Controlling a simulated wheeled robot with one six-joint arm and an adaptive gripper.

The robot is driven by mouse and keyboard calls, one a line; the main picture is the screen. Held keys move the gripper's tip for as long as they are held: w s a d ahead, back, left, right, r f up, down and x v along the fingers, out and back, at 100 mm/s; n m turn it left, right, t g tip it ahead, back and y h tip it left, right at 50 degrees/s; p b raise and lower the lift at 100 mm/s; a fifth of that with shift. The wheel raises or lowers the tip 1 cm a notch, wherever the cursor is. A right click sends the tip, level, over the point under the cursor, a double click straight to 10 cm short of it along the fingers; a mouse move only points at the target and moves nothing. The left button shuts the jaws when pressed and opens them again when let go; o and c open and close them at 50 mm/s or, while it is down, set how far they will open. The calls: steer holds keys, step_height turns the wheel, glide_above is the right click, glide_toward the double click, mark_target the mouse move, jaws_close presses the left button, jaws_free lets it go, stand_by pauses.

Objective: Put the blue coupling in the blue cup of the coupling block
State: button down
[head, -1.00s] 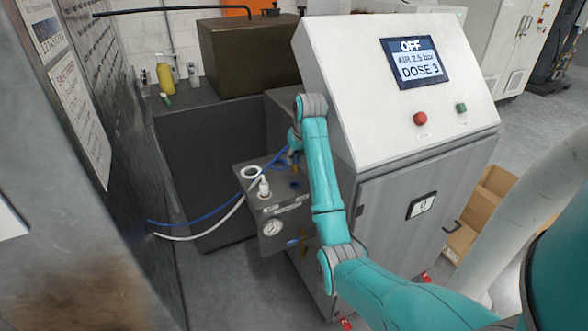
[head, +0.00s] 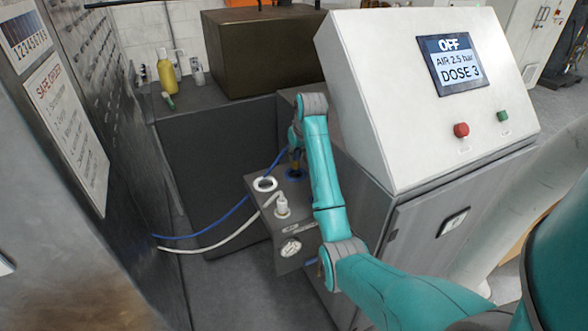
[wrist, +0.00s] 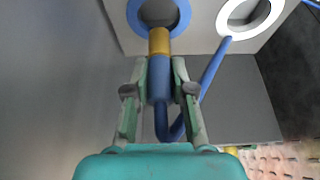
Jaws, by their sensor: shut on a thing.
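The blue coupling (wrist: 159,85) has a brass tip (wrist: 159,41) and a blue hose bending back from its rear. My gripper (wrist: 160,90) is shut on it, with one finger on each side. The blue cup (wrist: 184,17), a blue ring around a dark hole, is on the coupling block (wrist: 205,22). The brass tip overlaps the ring's near edge in the wrist view; whether it touches or is above it, I cannot tell. In the head view the block (head: 262,207) shows the blue cup (head: 297,179) below my gripper (head: 296,155), whose fingers are hard to make out.
A white ring cup (head: 265,184) is beside the blue cup. A white coupling (head: 282,208) with a white hose stands on the block near it. A control cabinet (head: 400,110) rises close on the right. Blue and white hoses run left to a grey panel (head: 100,230).

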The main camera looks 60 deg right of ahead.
mark_target(296, 167)
steer(key=shift+f, duration=2.95)
steer(key=shift+f, duration=0.15)
steer(key=c, duration=1)
jaws_free()
